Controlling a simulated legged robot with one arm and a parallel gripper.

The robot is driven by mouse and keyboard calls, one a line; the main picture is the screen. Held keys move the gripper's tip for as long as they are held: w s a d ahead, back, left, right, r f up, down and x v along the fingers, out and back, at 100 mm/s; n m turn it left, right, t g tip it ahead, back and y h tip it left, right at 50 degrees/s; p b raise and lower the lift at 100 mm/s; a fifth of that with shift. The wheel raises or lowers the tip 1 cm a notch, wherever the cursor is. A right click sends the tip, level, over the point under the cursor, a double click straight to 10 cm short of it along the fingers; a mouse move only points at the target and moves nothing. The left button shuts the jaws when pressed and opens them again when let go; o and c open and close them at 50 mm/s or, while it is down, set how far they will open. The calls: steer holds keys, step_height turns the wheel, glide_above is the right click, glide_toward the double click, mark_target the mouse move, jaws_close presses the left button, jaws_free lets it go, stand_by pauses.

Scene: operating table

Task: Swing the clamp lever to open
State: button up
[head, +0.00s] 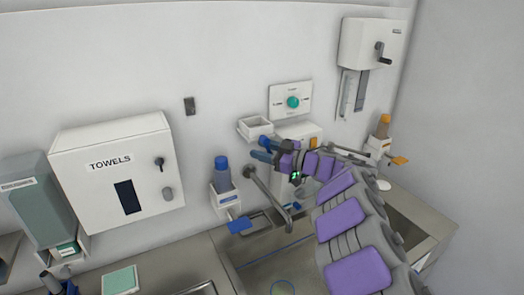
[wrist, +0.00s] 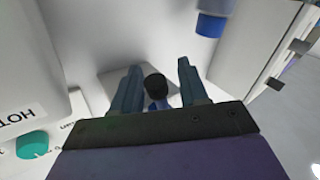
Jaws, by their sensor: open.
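My gripper (head: 264,150) is open near the back wall, its two blue fingers pointing left in the head view. In the wrist view my gripper (wrist: 158,78) shows both fingers apart. A short lever-like part with a round black end (wrist: 156,86) appears between them, in front of a grey plate (wrist: 115,88). I cannot tell whether the fingers touch it. It looks like the clamp lever, but no label confirms this. In the head view I cannot make it out, and my gripper may hide it.
A white tray (head: 255,128) and a panel with a teal knob (head: 293,102) are close to my gripper. A blue-capped bottle (head: 222,171) and the towel box (head: 117,176) stand to the left. A metal pipe (head: 270,192) hangs over the sink. A handled wall box (head: 367,43) is upper right.

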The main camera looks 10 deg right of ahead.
steer(key=shift+d, duration=0.35)
steer(key=shift+c, duration=1.2)
steer(key=shift+s+a, duration=0.1)
steer(key=shift+a, duration=0.2)
jaws_close()
steer(key=n+p, duration=0.1)
steer(key=p, duration=0.1)
steer(key=d+n+h+p, duration=0.1)
steer(key=p, duration=0.1)
steer(key=shift+w+r+g, duration=0.2)
steer(key=shift+r+g, duration=0.05)
steer(key=shift+g, duration=0.15)
steer(key=shift+c, duration=0.5)
jaws_free()
steer(key=o, duration=0.3)
steer(key=shift+a+f, duration=0.1)
steer(key=shift+a, duration=0.2)
steer(key=shift+o, duration=0.2)
